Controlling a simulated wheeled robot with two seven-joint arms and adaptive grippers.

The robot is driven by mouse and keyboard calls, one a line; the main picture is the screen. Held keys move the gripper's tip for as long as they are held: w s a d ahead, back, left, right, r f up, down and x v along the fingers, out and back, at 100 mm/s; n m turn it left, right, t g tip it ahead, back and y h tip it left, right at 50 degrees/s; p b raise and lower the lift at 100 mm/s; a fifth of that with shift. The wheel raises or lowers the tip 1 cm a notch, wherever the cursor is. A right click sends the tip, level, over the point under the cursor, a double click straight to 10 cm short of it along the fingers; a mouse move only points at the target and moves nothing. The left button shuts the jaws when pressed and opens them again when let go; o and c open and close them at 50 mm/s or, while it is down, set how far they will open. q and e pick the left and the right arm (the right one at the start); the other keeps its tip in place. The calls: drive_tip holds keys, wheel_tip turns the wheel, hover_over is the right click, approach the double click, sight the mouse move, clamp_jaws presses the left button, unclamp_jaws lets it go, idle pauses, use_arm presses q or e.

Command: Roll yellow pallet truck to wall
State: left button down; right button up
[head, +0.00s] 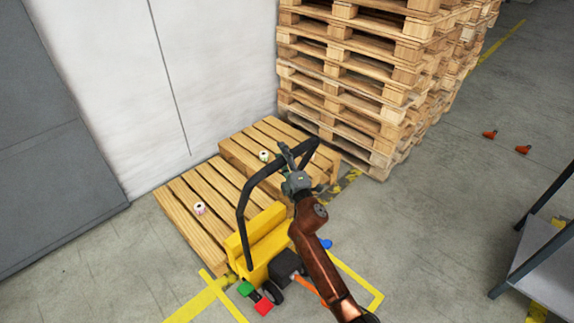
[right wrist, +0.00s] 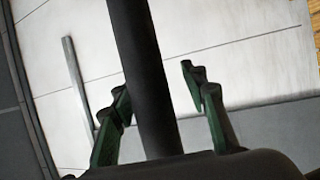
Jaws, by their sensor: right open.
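The yellow pallet truck (head: 262,241) stands on the floor in the head view, against the near side of the low wooden pallets. Its black handle (head: 243,206) rises as a loop above the truck body. My right gripper (head: 287,158) is at the upper right part of the handle. In the right wrist view the black handle bar (right wrist: 148,80) passes between the open green fingers (right wrist: 158,105), and the fingers are not closed on it. The white wall (head: 140,80) stands behind the pallets. My left gripper is not in view.
Low pallets (head: 184,206) lie between truck and wall, with small label rolls (head: 199,208) on them. A tall pallet stack (head: 345,75) stands behind on the right. Orange objects (head: 522,149) lie on the floor at right, near a grey metal table (head: 540,262). Floor between them is clear.

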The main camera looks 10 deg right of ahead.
drive_tip(key=v, duration=1.1)
drive_tip(key=shift+s, duration=0.2)
